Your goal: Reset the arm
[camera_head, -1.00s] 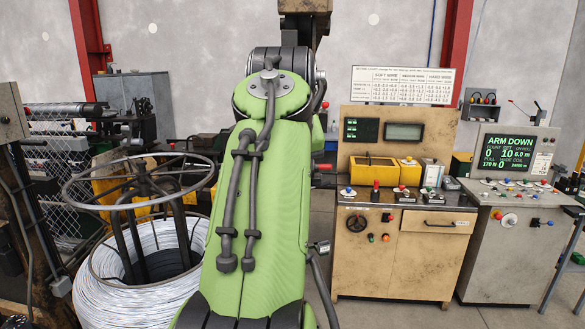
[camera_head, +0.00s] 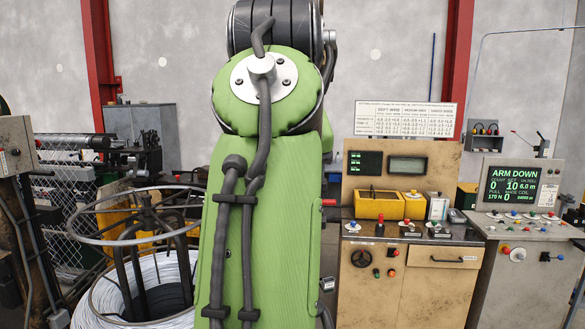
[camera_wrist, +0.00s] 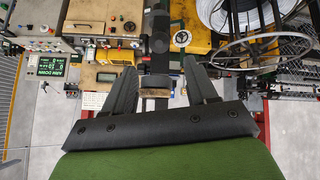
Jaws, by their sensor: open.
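My green arm stands upright across the middle of the head view and hides part of the machine behind it. My gripper (camera_wrist: 155,85) shows in the wrist view with its two dark fingers spread apart and nothing between them. It is out of sight in the head view. The wrist view looks down over the machine, with the wire coil and control panels beyond the fingers. The fingers appear apart from everything around them.
A wire coil (camera_head: 100,305) under a metal ring reel (camera_head: 88,238) stands left of my arm. A beige control cabinet (camera_head: 425,290) and a grey console (camera_head: 510,270) reading "ARM DOWN" stand at right. A yellow bin (camera_head: 379,205) sits on the cabinet. Grey floor shows in the wrist view (camera_wrist: 30,125).

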